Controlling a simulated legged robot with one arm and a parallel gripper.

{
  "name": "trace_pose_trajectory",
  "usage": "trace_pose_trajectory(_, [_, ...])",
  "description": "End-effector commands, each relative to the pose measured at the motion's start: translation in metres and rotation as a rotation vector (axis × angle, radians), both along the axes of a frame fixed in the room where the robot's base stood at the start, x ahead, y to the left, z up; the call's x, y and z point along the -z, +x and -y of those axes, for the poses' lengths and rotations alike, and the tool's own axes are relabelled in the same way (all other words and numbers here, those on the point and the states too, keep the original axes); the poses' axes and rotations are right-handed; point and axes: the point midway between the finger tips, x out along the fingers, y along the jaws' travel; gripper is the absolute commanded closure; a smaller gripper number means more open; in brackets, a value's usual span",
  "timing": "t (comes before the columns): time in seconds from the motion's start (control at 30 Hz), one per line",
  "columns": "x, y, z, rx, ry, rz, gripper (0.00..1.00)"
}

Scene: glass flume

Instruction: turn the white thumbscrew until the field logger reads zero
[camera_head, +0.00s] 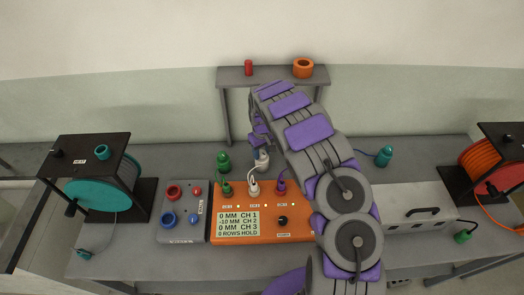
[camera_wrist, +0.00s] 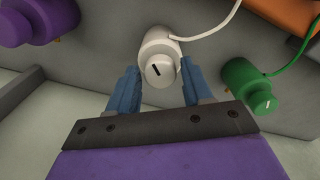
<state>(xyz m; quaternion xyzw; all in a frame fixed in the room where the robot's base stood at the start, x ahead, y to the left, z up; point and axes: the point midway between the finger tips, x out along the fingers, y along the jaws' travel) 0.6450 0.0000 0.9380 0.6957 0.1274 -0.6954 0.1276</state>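The white thumbscrew (camera_wrist: 160,58) has a dark slot mark on its end and a white cable running off to the upper right in the wrist view. It also shows as a small white shape (camera_head: 262,158) behind the logger in the head view. My gripper (camera_wrist: 161,78) has one blue finger on each side of the thumbscrew, seemingly open with narrow gaps; contact is hard to judge. The orange field logger (camera_head: 222,236) stands on the bench. Its display (camera_head: 239,222) reads 0 MM CH 1, -10 MM CH 2, 0 MM CH 3, 0 ROWS HOLD.
A green screw (camera_wrist: 248,86) and a purple one (camera_wrist: 38,20) flank the white one. A grey box with rings (camera_head: 182,225) sits left of the logger. Cable reels stand left (camera_head: 97,182) and right (camera_head: 492,170). A grey shelf (camera_head: 232,76) stands behind.

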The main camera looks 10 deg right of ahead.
Motion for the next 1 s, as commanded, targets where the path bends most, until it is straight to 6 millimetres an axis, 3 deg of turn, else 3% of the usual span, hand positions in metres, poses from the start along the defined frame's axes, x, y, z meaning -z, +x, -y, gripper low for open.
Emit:
trace_pose_trajectory(0.13, [0.000,-0.001,0.000,0.000,0.000,-0.001,0.37])
trace_pose_trajectory(0.47, [-0.007,0.000,0.000,0.001,-0.001,-0.001,0.37])
trace_pose_trajectory(0.67, [-0.041,0.000,0.000,0.001,0.000,0.002,0.37])
trace_pose_trajectory(1.0, [-0.117,0.001,-0.001,-0.001,0.000,0.002,0.37])
